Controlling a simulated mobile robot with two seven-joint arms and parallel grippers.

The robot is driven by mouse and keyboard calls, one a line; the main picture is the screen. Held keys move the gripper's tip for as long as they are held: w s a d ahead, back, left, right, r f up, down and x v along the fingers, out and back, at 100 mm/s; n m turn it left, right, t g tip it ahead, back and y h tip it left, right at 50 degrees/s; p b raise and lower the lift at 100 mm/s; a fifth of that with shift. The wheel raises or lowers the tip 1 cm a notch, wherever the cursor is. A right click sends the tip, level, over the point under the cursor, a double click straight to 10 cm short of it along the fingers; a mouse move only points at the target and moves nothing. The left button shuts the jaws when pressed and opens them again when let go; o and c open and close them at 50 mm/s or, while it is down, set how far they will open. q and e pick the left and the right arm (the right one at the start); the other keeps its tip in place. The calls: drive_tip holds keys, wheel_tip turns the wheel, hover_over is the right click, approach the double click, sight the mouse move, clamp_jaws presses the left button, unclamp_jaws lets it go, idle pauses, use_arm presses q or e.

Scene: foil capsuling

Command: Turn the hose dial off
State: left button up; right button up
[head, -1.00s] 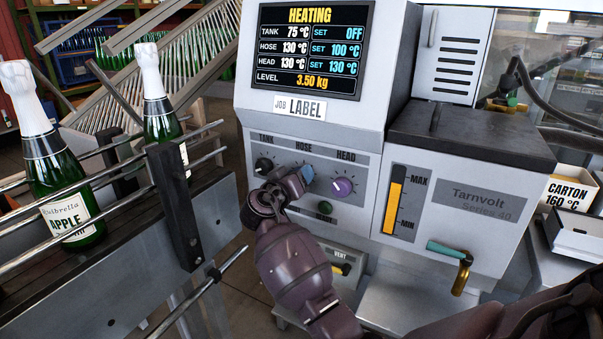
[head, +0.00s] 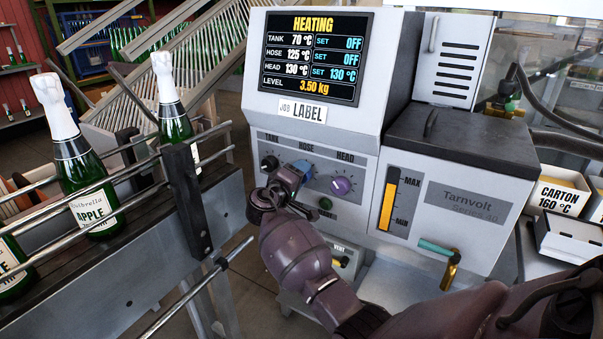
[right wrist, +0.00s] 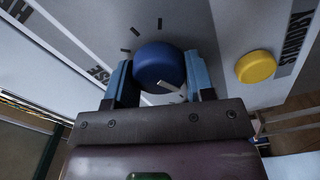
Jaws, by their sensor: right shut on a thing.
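The blue hose dial (right wrist: 158,64) sits between the two blue fingers of my right gripper (right wrist: 160,80) in the right wrist view. The fingers are shut on its sides, and a white pointer mark shows at its lower right. In the head view my right gripper (head: 288,180) is at the panel under the HOSE label and mostly hides the dial. The display (head: 313,57) reads HEATING. Its hose row shows 125 °C with set OFF. The tank set is OFF and the head set is 130 °C. My left gripper is not in view.
The black tank dial (head: 270,163) is left of my gripper, the purple head dial (head: 341,186) right of it. A small button (head: 325,203) lies just below; it looks yellow in the wrist view (right wrist: 255,67). Bottles (head: 86,190) stand on a railed conveyor at left.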

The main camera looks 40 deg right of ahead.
drive_tip(key=shift+n, duration=0.3)
idle(0.4)
drive_tip(key=o, duration=0.9)
drive_tip(key=v, duration=1)
drive_tip(key=shift+s+a+f+p, duration=0.1)
drive_tip(key=shift+s+a+p, duration=0.05)
drive_tip(key=shift+a+p, duration=0.2)
